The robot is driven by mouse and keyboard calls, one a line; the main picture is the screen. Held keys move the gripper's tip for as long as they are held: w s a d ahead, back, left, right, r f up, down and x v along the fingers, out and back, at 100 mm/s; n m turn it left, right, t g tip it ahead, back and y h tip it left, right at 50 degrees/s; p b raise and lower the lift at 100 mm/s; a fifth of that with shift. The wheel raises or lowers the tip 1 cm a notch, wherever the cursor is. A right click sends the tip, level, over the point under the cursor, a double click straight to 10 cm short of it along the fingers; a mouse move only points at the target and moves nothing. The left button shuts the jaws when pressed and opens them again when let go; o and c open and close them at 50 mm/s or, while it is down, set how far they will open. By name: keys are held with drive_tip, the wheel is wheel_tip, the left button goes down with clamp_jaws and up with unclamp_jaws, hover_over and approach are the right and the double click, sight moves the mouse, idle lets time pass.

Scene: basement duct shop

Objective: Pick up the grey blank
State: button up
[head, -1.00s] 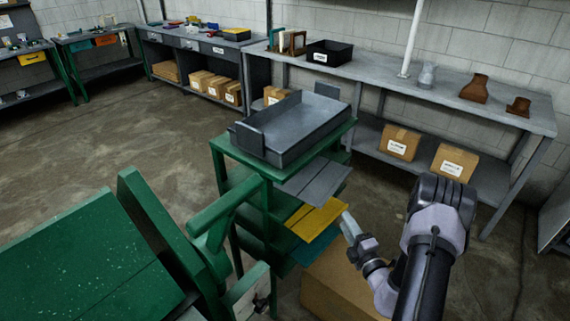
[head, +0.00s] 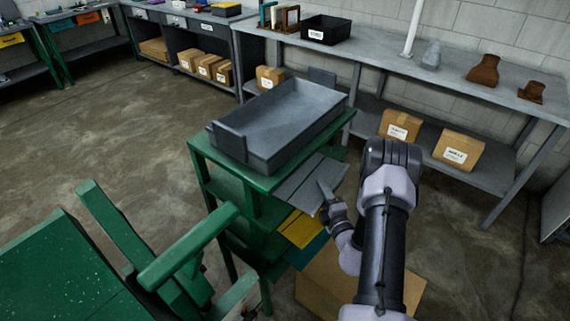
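The grey blank (head: 304,183) is a flat dark grey sheet that sticks out of the green rack (head: 200,153) on its right side, just below the top. Seam-like lines run across it, and I cannot tell whether it is one sheet or several. My gripper (head: 322,189) is at the outer right edge of the grey blank. Its fingers point toward the blank and overlap it in the picture. I cannot tell whether they touch it or whether they are open or shut.
A grey tray (head: 268,153) stands on the rack. A yellow sheet (head: 302,228) and a teal sheet (head: 307,250) stick out below the grey blank. A cardboard box (head: 325,290) is on the floor under my arm. Green machinery (head: 60,265) stands at the left.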

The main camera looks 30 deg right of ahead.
drive_tip(key=shift+s+a+r, duration=0.1)
drive_tip(key=shift+s+r, duration=0.05)
drive_tip(key=shift+s, duration=0.1)
drive_tip(key=shift+s+a+r, duration=0.15)
drive_tip(key=shift+s, duration=0.05)
drive_tip(key=c, duration=0.3)
clamp_jaws()
drive_tip(key=shift+w, duration=0.1)
idle(0.5)
